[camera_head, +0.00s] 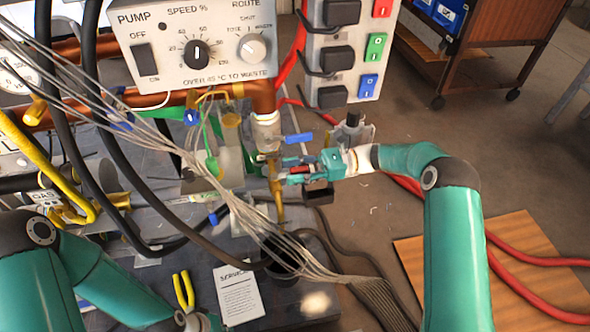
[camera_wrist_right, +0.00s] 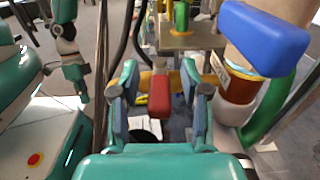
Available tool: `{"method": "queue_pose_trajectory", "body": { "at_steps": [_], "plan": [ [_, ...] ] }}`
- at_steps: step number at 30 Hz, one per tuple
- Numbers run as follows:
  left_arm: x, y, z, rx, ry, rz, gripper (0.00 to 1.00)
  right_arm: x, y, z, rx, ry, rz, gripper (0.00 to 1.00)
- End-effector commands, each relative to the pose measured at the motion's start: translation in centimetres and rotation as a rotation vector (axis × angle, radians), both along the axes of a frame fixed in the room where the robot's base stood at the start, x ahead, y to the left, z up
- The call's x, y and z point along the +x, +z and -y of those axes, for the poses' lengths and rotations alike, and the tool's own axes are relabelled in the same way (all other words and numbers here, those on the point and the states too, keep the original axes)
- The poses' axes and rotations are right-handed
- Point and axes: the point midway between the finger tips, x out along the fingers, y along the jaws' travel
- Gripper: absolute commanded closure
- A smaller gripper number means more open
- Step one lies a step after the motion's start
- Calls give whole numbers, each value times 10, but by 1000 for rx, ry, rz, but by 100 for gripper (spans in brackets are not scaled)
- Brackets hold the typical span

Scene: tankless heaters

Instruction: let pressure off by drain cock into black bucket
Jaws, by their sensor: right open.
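The drain cock has a red handle (camera_head: 299,170) on a brass body below the copper pipe. The red handle (camera_wrist_right: 158,97) also shows in the right wrist view, between the fingers. My right gripper (camera_head: 291,171) is open around the handle, with a visible gap at each side in the wrist view (camera_wrist_right: 160,88). A brass spout (camera_head: 278,205) runs down from the cock. The black bucket (camera_head: 287,268) stands under it, partly hidden by grey cables. My left arm comes in at the lower left; its gripper is small or cut off, so its jaws are unclear.
A blue lever (camera_head: 298,138) sits just above the cock, and it looms large in the right wrist view (camera_wrist_right: 265,38). A grey cable bundle (camera_head: 262,228) crosses in front. The pump box (camera_head: 195,45) and a switch panel (camera_head: 343,50) stand behind. Red hoses (camera_head: 520,290) lie on the floor at right.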

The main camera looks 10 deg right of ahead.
Motion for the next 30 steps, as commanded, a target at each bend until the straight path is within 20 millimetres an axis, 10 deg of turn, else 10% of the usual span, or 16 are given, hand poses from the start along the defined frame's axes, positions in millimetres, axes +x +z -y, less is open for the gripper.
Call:
{"method": "queue_pose_trajectory", "body": {
  "at_steps": [10,30],
  "plan": [
    [0,0,0,0,0,0,100,0,0,0,0,0,-1,99],
    [0,6,0,0,0,0,100,0,1,-9,1,-21,-2,100]
  ]
}}
